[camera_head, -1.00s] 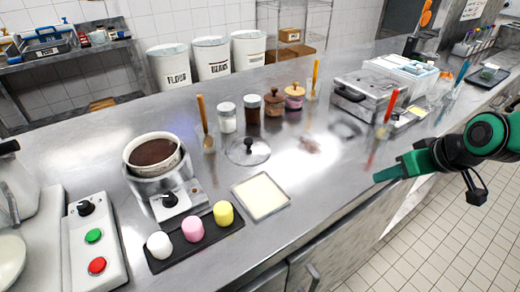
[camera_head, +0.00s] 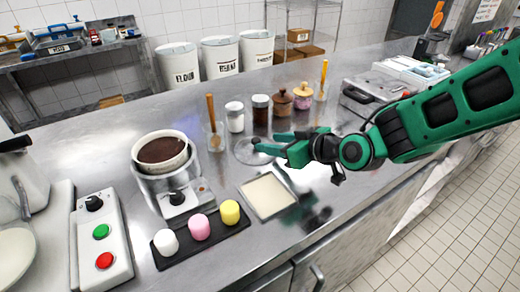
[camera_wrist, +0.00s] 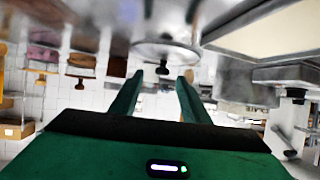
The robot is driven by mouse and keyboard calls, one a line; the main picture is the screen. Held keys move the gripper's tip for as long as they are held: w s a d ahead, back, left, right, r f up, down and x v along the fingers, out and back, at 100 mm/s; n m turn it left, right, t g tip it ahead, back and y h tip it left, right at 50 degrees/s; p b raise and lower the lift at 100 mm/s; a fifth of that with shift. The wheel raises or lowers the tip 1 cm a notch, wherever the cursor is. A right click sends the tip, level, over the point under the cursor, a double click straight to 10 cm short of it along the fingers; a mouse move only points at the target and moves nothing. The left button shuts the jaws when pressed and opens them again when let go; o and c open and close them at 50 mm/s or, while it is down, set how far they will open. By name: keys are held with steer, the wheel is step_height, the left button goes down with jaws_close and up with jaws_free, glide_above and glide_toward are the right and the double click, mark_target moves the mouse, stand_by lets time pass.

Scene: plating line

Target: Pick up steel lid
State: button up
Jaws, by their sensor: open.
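The steel lid (camera_head: 243,152) lies on the steel counter, a round shiny disc with a dark knob. In the head view my green gripper (camera_head: 266,142) reaches in from the right and covers part of the lid. In the wrist view the lid (camera_wrist: 165,52) sits at the top of the picture, and its dark knob shows close to the gap between my two fingertips (camera_wrist: 161,78). The fingers are apart with nothing held. I cannot tell whether either finger touches the knob.
A pot of dark sauce (camera_head: 162,151) stands on a burner to the left. A spoon cup (camera_head: 214,140) and several jars (camera_head: 260,118) stand behind the lid. A square cream-topped tray (camera_head: 268,195) lies in front, beside a black tray (camera_head: 165,261) of three coloured pieces.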

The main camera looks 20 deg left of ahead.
mark_target(259, 141)
steer(key=x, duration=0.4)
steer(key=shift+s+a+r, duration=0.15)
steer(key=shift+a, duration=0.05)
steer(key=shift+w+a+f, duration=0.25)
steer(key=shift+w+a, duration=0.1)
steer(key=shift+a, duration=0.1)
steer(key=shift+c, duration=0.5)
jaws_close()
